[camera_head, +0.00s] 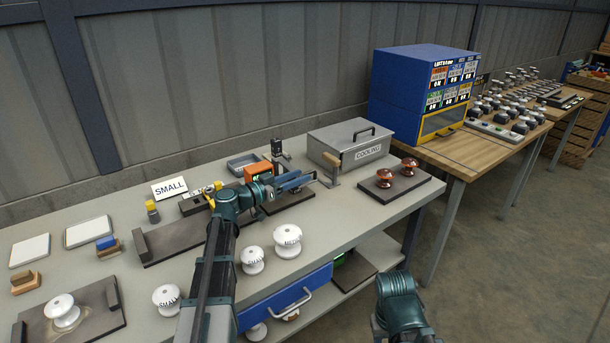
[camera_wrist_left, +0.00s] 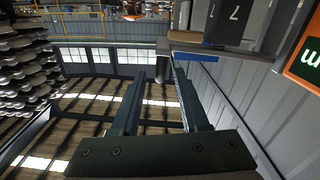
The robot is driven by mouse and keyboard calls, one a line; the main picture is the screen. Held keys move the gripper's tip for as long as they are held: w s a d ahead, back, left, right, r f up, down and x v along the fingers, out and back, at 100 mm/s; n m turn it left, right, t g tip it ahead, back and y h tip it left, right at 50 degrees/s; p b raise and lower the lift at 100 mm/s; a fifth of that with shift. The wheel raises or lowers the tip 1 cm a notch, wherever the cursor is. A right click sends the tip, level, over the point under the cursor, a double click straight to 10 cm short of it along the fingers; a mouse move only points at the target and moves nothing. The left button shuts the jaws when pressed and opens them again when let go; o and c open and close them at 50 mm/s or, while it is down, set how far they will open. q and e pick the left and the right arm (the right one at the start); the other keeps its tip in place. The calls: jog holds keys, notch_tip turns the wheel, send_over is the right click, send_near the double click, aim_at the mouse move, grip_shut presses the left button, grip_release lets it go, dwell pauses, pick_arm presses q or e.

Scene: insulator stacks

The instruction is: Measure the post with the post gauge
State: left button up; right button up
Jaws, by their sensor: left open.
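My left gripper (camera_head: 302,181) reaches over the workbench from the left, its two fingers apart and nothing seen between them. It also shows in the left wrist view (camera_wrist_left: 155,75), open and empty. Close by it stands a device with a dark upright column (camera_head: 278,152) and an orange box (camera_head: 258,171), on a dark base; it looks like the post gauge, but I cannot be sure. My arm hides part of it. An orange panel (camera_wrist_left: 304,62) shows at the right of the wrist view. I cannot pick out the post with certainty. My right gripper's fingers do not show.
White insulators (camera_head: 287,241) stand along the bench front, and one sits on a dark tray (camera_head: 103,301) at left. A grey lidded box marked COOLING (camera_head: 350,150) and a dark plate (camera_head: 425,181) with two copper-coloured insulators (camera_head: 384,178) are to the right.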

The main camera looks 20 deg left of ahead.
pick_arm(q)
jog(key=shift+x, duration=1.45)
grip_shut()
jog(key=shift+s, duration=0.1)
